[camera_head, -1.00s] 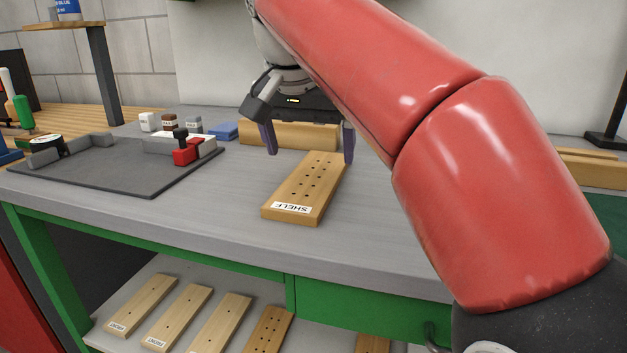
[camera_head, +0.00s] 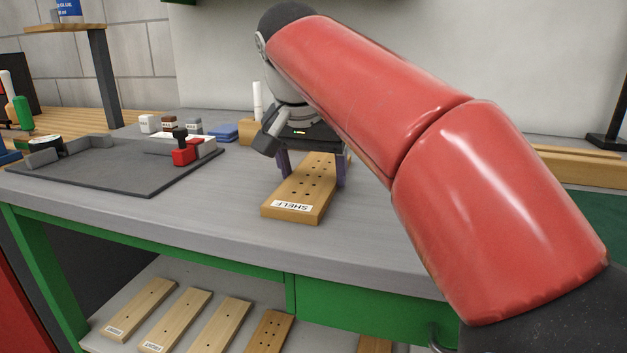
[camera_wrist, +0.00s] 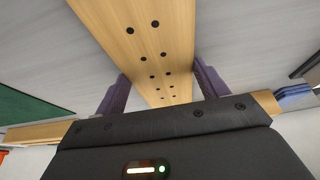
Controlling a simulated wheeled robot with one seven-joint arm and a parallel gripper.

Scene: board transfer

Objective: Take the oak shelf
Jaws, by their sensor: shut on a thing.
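The oak shelf (camera_head: 301,196) is a light wooden board with two rows of dark holes and a white SHELF label at its near end. It lies flat on the grey bench top. My gripper (camera_head: 312,176) is over its far part, with one purple finger on each long side. In the wrist view the board (camera_wrist: 148,45) runs between the two fingers of my gripper (camera_wrist: 160,90), and its holes show. The gripper is shut on the shelf. The shelf's far end is partly hidden by the gripper.
A dark mat (camera_head: 120,168) with grey edge blocks and a red clamp (camera_head: 185,152) lies at left. Small labelled blocks and a blue stack (camera_head: 224,132) stand behind it. More boards (camera_head: 219,325) lie on the lower shelf. Bench space left of the shelf is clear.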

